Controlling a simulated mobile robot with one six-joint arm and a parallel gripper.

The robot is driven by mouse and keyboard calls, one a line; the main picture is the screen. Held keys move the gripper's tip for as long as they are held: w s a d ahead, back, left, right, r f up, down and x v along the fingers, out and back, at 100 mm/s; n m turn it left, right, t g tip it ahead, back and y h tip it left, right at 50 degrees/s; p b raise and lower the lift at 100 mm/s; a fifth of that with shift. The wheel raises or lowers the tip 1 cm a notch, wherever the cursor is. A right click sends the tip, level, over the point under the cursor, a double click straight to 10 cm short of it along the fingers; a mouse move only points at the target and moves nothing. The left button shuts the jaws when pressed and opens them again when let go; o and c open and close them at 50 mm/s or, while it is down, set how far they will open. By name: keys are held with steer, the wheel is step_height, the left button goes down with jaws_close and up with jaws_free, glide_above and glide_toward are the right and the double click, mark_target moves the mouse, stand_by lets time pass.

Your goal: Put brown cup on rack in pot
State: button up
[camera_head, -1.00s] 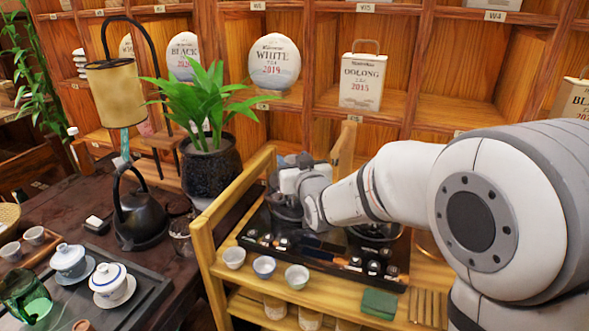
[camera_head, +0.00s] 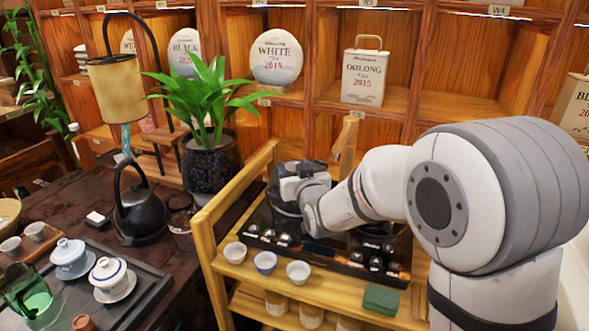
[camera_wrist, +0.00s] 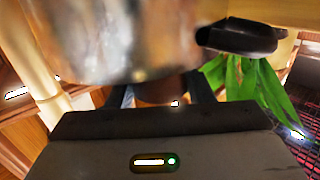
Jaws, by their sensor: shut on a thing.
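My gripper (camera_head: 302,188) reaches over the left part of the wooden rack (camera_head: 215,255) in the head view; its fingertips are hidden there. In the wrist view, its two fingers (camera_wrist: 164,98) are shut on a small brown thing, the brown cup (camera_wrist: 158,90), which is mostly hidden. A large blurred metallic pot (camera_wrist: 120,40) with a black handle (camera_wrist: 240,38) is very close in front of the fingers. In the head view, a dark pot (camera_head: 284,212) stands on the rack right by my gripper, partly covered by it. I cannot tell whether cup and pot touch.
Several small pale cups, such as one white cup (camera_head: 298,272), line the rack's front. A black tray (camera_head: 335,262) holds small jars. A potted plant (camera_head: 207,165) and black kettle (camera_head: 140,215) stand left. A green cloth (camera_head: 381,299) lies at the front right.

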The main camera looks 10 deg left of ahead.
steer(key=shift+f+b, duration=0.3)
steer(key=shift+b, duration=0.15)
steer(key=o, duration=1)
steer(key=shift+c, duration=0.2)
steer(key=shift+r+p, duration=0.85)
steer(key=shift+p, duration=0.35)
steer(key=b+v, duration=0.1)
steer(key=v, duration=1.1)
steer(key=shift+f, duration=0.3)
steer(key=shift+d, duration=0.1)
